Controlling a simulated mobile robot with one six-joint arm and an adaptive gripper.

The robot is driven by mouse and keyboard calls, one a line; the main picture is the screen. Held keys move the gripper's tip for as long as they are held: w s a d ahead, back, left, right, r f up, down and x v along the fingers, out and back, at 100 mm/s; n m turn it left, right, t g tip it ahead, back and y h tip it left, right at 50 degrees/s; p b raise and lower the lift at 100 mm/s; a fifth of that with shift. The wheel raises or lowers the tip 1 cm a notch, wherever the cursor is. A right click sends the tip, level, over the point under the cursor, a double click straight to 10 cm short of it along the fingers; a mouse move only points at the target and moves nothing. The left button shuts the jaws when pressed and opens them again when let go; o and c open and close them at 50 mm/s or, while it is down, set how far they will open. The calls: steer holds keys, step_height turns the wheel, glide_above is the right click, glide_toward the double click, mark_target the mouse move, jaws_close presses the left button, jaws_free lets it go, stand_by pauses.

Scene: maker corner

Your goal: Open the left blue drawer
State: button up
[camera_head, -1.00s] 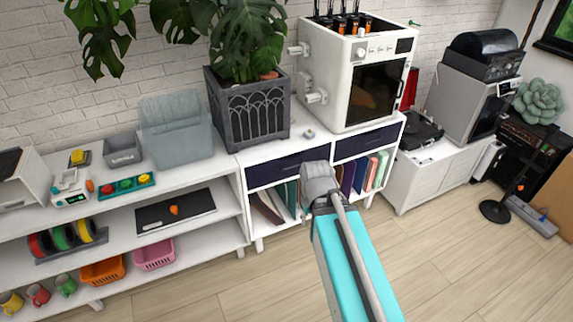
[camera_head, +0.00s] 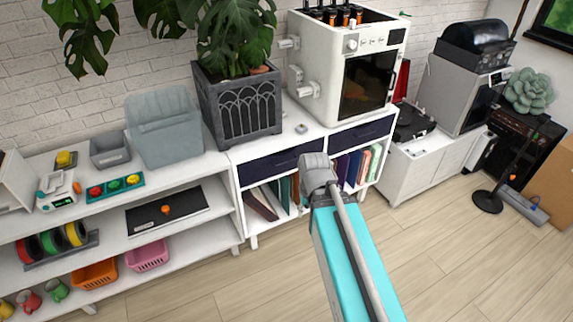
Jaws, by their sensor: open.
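The left blue drawer (camera_head: 268,167) is a dark navy front in the white cabinet, below the plant pot. It looks shut. The right blue drawer (camera_head: 358,134) sits beside it and also looks shut. My arm reaches up from the bottom of the view, and my gripper (camera_head: 314,160) is at its far end, in front of the right end of the left drawer. The gripper covers that end and part of the divider between the drawers. Its fingers are hard to make out, and I cannot tell whether it touches the drawer front.
Books (camera_head: 262,203) stand in the open shelf under the drawers. A dark plant pot (camera_head: 240,105) and a white machine (camera_head: 345,70) stand on the cabinet. A white shelf unit (camera_head: 215,225) adjoins on the left. The wooden floor (camera_head: 440,260) in front is clear.

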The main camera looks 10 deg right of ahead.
steer(key=w+f+m+t+y+b, duration=0.4)
steer(key=w+f+b, duration=0.4)
steer(key=w+b, duration=0.4)
steer(key=w+f+m+t+y+b, duration=0.2)
steer(key=w+f+m+t+b, duration=0.35)
steer(key=w+b, duration=0.7)
steer(key=w+d+f+m+t+h+b, duration=0.1)
steer(key=w+d+f+m+t+b, duration=0.3)
steer(key=w+b, duration=0.3)
steer(key=shift+w+d+f+m+t+h, duration=0.15)
steer(key=shift+w+d+m+t+h, duration=0.2)
steer(key=shift+d+t, duration=0.3)
steer(key=b+x, duration=0.3)
steer(key=x, duration=1)
steer(key=shift+w+f, duration=0.1)
steer(key=shift+w, duration=0.15)
jaws_close()
